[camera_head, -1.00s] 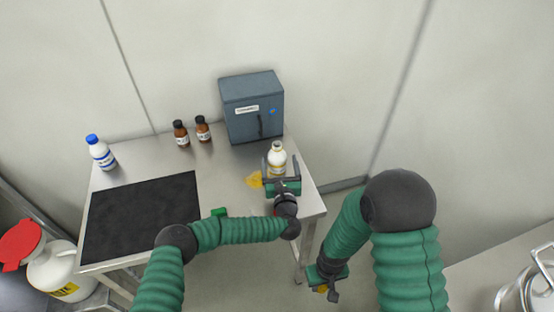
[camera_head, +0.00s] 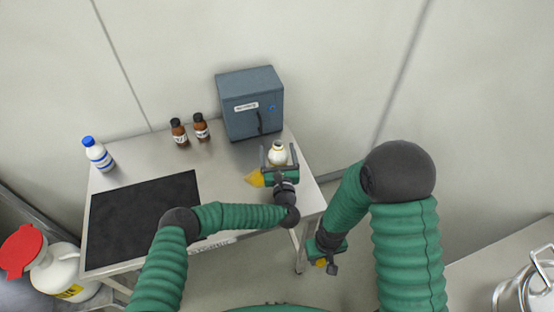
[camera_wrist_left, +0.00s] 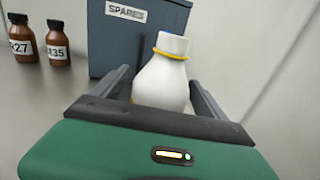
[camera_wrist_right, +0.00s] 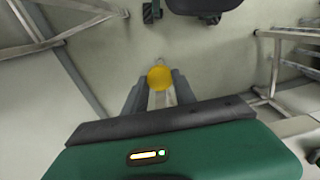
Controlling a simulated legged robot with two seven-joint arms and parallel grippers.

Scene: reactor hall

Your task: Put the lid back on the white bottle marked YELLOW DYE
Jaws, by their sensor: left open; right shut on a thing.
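The white bottle (camera_head: 278,154) stands at the right side of the steel table; its label is hidden. In the left wrist view the bottle (camera_wrist_left: 163,82) has a white neck with a yellow ring. My left gripper (camera_head: 279,157) is open, with one finger on each side of the bottle. My right gripper (camera_head: 326,262) hangs low, to the right of the table. In the right wrist view it is shut on a round yellow lid (camera_wrist_right: 160,77), held between its fingertips.
A grey-blue SPARES cabinet (camera_head: 250,103) stands behind the bottle. Two brown bottles (camera_head: 190,131) and a blue-capped bottle (camera_head: 98,154) stand further left. A black mat (camera_head: 140,218) covers the left front. A yellow patch (camera_head: 254,178) lies beside my left gripper.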

